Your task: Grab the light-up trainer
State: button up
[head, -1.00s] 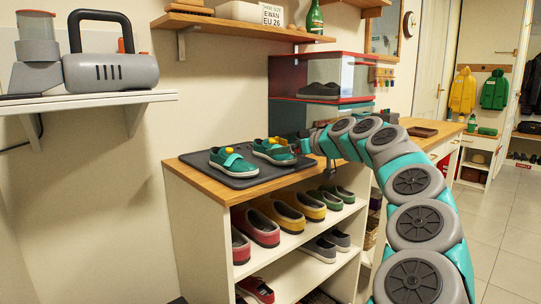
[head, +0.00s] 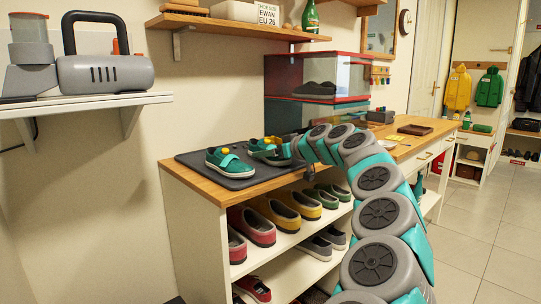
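A pair of teal shoes with white soles and yellow tops sits on a dark grey mat (head: 200,157) on top of the wooden-topped shoe cubby. The left teal shoe (head: 228,163) is in full view with its strap showing. The right teal shoe (head: 262,148) is partly covered by the end of my arm. My gripper (head: 283,152) is at the right side of this shoe, low over the mat. Its fingers are too small and blended with the shoe to tell whether they are open or touch it. I cannot make out any lights on either shoe.
The cubby (head: 190,215) holds red, yellow, green and grey shoes on its shelves. A red-edged clear box (head: 345,75) with a dark shoe stands behind my arm. A wall shelf (head: 235,28) hangs above. A grey appliance (head: 105,73) stands on the white shelf at left.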

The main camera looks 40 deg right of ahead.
jog(key=c, duration=0.7)
jog(key=shift+r, duration=0.1)
